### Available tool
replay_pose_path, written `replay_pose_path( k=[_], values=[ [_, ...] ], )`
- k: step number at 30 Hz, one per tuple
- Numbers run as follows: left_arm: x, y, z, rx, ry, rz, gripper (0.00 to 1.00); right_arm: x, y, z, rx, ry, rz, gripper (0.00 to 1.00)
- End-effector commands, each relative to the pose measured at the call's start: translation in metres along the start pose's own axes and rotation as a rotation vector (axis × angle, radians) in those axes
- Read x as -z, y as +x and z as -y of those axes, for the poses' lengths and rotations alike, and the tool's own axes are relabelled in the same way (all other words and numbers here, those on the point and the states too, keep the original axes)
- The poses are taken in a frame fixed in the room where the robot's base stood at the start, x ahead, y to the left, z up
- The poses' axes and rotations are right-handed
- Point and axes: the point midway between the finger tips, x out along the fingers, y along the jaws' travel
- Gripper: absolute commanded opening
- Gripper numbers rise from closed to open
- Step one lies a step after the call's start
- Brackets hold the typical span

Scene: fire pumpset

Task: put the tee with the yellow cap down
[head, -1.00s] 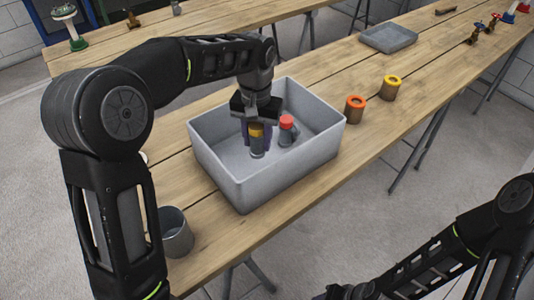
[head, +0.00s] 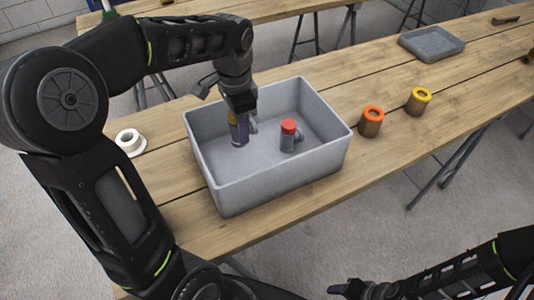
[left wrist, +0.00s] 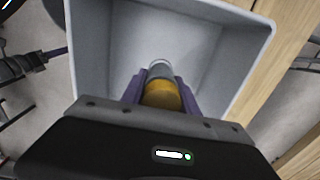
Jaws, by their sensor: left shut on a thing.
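The tee with the yellow cap is between the purple fingers of my left gripper (head: 238,128), inside the grey bin (head: 270,185). In the left wrist view its yellow cap (left wrist: 162,95) sits between both fingers, with its grey body beyond. My left gripper is shut on it; in the head view the fingers hide most of it. Whether it touches the bin floor I cannot tell. A tee with a red cap (head: 289,136) stands on the bin floor to the right, apart from it. My right gripper (head: 345,288) is low at the bottom edge, its jaws unclear.
The bin stands on a wooden table with high walls around the gripper. A white ring-shaped part (head: 130,142) lies left of it. A shallow grey tray (head: 432,43) is farther back.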

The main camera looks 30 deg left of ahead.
Motion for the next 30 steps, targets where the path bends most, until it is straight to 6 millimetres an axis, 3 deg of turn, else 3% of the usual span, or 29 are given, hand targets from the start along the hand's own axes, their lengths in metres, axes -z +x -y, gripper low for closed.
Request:
replay_pose_path(
  k=[5, 12, 24, 30],
  values=[
    [0.0, 0.016, -0.001, -0.002, 0.0, 0.003, 0.0, 0.0, -0.001, 0.0, 0.0, 0.0, 0.0, 0.58],
    [0.0, 0.056, -0.001, -0.003, -0.001, 0.002, 0.0, 0.0, -0.003, 0.001, 0.0, 0.0, -0.001, 0.58],
    [0.001, 0.064, 0.0, 0.0, -0.001, 0.0, 0.0, 0.0, -0.003, 0.001, 0.0, 0.0, -0.001, 0.58],
    [0.0, 0.089, -0.001, -0.002, 0.0, 0.003, 0.0, 0.0, -0.005, 0.002, 0.0, 0.001, -0.001, 0.58]
  ],
)
